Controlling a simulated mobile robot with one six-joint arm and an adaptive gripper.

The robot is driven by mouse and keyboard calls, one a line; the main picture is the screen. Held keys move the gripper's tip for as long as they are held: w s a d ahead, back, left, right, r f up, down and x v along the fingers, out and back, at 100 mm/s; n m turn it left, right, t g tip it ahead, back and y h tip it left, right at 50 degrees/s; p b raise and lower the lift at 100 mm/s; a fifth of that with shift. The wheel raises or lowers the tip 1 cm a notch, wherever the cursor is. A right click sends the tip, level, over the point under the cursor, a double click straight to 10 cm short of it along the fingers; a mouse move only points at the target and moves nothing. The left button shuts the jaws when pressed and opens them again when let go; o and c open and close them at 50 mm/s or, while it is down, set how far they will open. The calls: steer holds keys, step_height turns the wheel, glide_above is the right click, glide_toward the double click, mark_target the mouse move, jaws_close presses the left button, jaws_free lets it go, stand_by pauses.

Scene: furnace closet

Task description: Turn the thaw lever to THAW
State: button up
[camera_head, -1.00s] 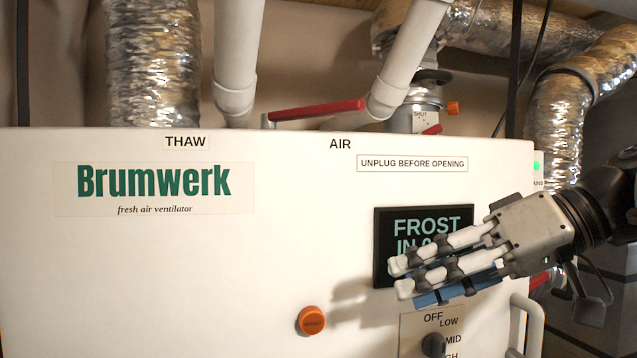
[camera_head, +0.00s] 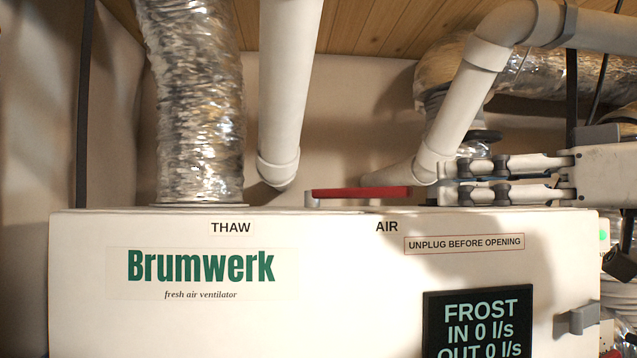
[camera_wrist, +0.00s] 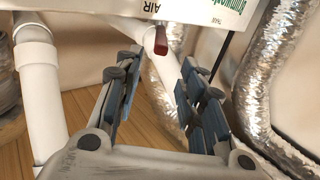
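The thaw lever (camera_head: 362,192) is a red bar lying flat along the cabinet's top, with a pale end piece at its left. Its right end is above the AIR label (camera_head: 387,227); the THAW label (camera_head: 231,228) is farther left. My gripper (camera_head: 447,182) is at lever height, just right of the red bar's right end. In the wrist view, my open gripper (camera_wrist: 158,62) has the red lever end (camera_wrist: 161,40) showing in the gap between its fingertips, with nothing held. I cannot tell whether it is touching the lever.
The white Brumwerk cabinet (camera_head: 330,275) has a dark display (camera_head: 478,325) reading FROST. A white pipe (camera_head: 290,90) and a foil duct (camera_head: 195,100) rise at left. Another white pipe (camera_head: 460,105) slopes down behind the lever, close to my fingers.

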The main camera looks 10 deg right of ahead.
mark_target(411, 187)
steer(key=p+x, duration=0.1)
steer(key=x, duration=0.9)
steer(key=shift+p, duration=0.3)
jaws_close()
